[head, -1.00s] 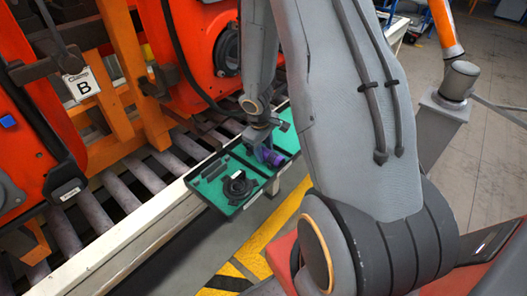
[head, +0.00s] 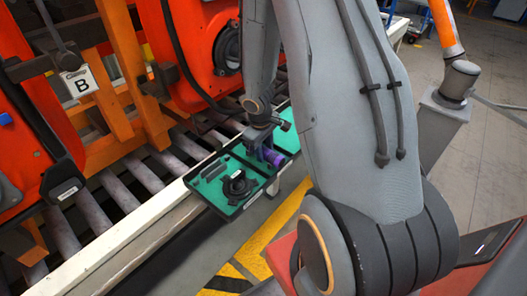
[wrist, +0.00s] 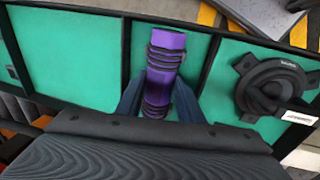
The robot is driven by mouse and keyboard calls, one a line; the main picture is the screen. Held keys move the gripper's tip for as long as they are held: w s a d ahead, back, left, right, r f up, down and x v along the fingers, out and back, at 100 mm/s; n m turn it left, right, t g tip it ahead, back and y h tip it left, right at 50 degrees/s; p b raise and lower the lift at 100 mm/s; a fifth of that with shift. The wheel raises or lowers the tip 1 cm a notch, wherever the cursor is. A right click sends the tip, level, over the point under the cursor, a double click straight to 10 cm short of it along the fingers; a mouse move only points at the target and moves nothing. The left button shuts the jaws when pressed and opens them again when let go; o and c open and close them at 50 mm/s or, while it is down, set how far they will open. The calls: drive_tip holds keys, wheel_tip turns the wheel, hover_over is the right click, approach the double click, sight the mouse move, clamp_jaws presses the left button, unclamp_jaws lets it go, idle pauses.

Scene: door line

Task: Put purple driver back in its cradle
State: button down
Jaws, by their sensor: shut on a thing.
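The purple driver (wrist: 166,42) lies in line between the fingers of my gripper (wrist: 158,97), which is shut on it. Dark ribbed bands circle it at two places; I cannot tell whether they are part of the driver or of a cradle. The driver is over a green-lined section of the black-edged tray (wrist: 115,60). I cannot tell whether it touches the tray floor. In the head view, my gripper (head: 268,154) is low over the tray's far right part, and the purple driver (head: 279,158) shows partly beside it. No cradle is clearly identifiable.
A black round fixture (wrist: 275,85) with a pale label sits in the section to the right; the head view shows it too (head: 238,186). The tray stands at the edge of a roller conveyor (head: 115,192). Orange machinery (head: 200,50) stands behind it. Yellow floor markings lie in front.

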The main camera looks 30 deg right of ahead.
drive_tip(key=shift+d+f, duration=0.2)
drive_tip(key=shift+f, duration=0.1)
drive_tip(key=c, duration=1.1)
unclamp_jaws()
drive_tip(key=shift+s+d, duration=0.1)
drive_tip(key=shift+d, duration=0.05)
drive_tip(key=shift+a+f, duration=0.1)
drive_tip(key=shift+a, duration=0.1)
drive_tip(key=shift+a, duration=0.25)
drive_tip(key=r, duration=0.2)
drive_tip(key=r+p, duration=0.1)
drive_tip(key=r, duration=0.4)
drive_tip(key=shift+s+a+r+p, duration=0.2)
drive_tip(key=shift+s+a+p, duration=0.1)
drive_tip(key=shift+s+p, duration=0.1)
drive_tip(key=shift+a+r, duration=0.25)
drive_tip(key=shift+r, duration=0.25)
drive_tip(key=s+a+r+m, duration=0.1)
drive_tip(key=s+a+r, duration=0.3)
drive_tip(key=s+a+r+m+y, duration=0.1)
drive_tip(key=s+a+r, duration=0.3)
drive_tip(key=s+a, duration=0.1)
drive_tip(key=s+a+r+m, duration=0.2)
drive_tip(key=s+a+r, duration=0.2)
drive_tip(key=s, duration=0.1)
drive_tip(key=shift+a+g+y, duration=0.3)
drive_tip(key=shift+g+y, duration=0.1)
